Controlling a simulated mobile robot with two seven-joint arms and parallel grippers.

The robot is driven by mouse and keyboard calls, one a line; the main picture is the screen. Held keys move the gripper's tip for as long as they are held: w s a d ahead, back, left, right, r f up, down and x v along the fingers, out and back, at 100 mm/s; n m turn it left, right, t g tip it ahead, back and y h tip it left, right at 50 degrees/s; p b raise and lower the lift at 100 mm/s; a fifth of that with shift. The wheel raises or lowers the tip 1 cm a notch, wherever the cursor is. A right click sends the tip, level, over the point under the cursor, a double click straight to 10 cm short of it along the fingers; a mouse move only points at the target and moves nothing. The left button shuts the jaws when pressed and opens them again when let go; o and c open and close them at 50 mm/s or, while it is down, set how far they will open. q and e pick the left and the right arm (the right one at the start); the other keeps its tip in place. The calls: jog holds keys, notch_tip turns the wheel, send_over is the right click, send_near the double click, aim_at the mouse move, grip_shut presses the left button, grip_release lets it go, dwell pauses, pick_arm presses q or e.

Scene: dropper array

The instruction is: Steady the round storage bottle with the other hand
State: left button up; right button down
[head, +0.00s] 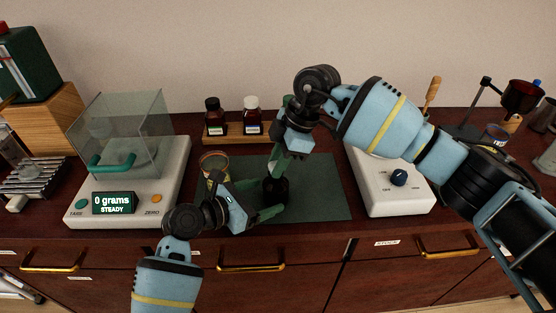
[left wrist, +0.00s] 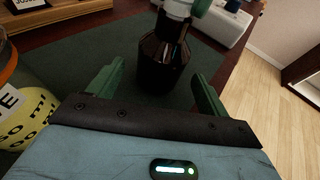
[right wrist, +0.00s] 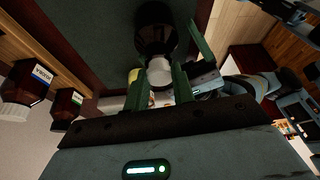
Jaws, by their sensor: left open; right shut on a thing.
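The round storage bottle (head: 275,190) is dark brown and stands on the green mat (head: 325,195). In the left wrist view the bottle (left wrist: 163,62) shows sloping shoulders and a pale top. My right gripper (head: 283,155) is above it, shut on the pale top (right wrist: 158,72), which may be a cap; the bottle's dark body (right wrist: 155,28) also shows in the right wrist view. My left gripper (left wrist: 155,85) is open and low beside the bottle, fingers spread to either side of it near the tips. I cannot see either finger touching the bottle.
A balance (head: 165,200) is at left and a white device with a knob (head: 398,195) at right. Two small bottles stand in a wooden rack (head: 232,135) behind. The mat's right part is clear.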

aim_at(265, 197)
pick_arm(q)
jog(key=shift+x, duration=1.7)
jog(key=shift+c, duration=0.5)
jog(key=c, duration=0.9)
jog(key=shift+o, duration=0.2)
jog(key=shift+c, duration=0.6)
jog(key=shift+a+f, duration=0.1)
jog(key=shift+f, duration=0.1)
jog(key=shift+f, duration=0.1)
pick_arm(e)
jog(key=c, duration=1.3)
grip_release()
jog(key=shift+c, duration=0.2)
